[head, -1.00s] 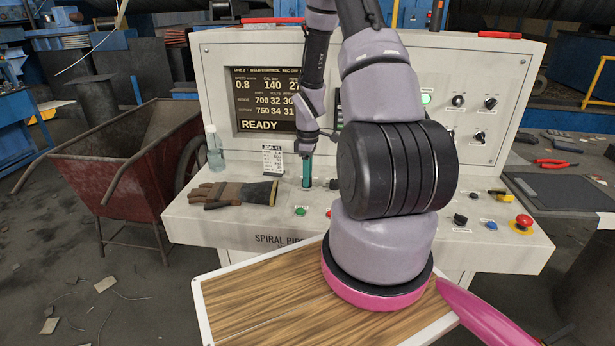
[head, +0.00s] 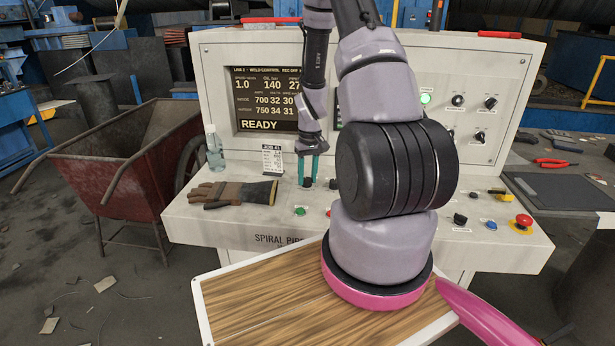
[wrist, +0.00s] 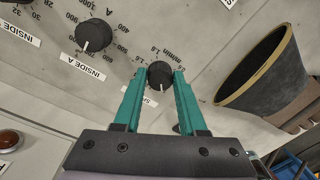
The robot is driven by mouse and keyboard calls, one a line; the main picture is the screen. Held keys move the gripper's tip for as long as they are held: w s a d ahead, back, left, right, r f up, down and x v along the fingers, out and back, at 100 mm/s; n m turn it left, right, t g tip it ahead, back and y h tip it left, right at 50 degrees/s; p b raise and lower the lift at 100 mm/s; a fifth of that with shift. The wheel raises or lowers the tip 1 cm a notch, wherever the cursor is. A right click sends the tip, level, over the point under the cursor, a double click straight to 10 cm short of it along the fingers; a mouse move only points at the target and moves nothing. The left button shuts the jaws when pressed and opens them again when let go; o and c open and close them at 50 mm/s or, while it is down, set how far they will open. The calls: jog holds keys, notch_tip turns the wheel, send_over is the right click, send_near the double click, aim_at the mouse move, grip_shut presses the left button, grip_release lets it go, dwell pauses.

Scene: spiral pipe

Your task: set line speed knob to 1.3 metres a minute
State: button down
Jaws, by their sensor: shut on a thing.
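The line speed knob (wrist: 159,74) is a small black knob with a white pointer line, beside a scale marked in m/min. In the wrist view my gripper (wrist: 160,80) has its two teal fingers on either side of the knob, shut on it. The fingers and knob hide parts of the scale and label. In the head view my gripper (head: 310,180) points down onto the console, and the knob is mostly hidden between the fingertips. The display (head: 268,98) on the console reads 1.0 at its upper left, with READY below.
A brown and black glove (head: 232,192) lies left of my gripper; its cuff (wrist: 262,75) is close in the wrist view. A job card (head: 272,162) stands just behind. Another knob (wrist: 94,36) is near. A red emergency button (head: 523,221) sits far right.

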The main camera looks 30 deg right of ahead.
aim_at(308, 180)
jog(key=m, duration=0.6)
jog(key=shift+m, duration=0.3)
jog(key=m, duration=0.6)
jog(key=shift+a+t, duration=0.1)
jog(key=shift+t, duration=0.2)
jog(key=shift+c, duration=2.3)
grip_release()
notch_tip(308, 180, up, 11)
jog(key=shift+s, duration=0.25)
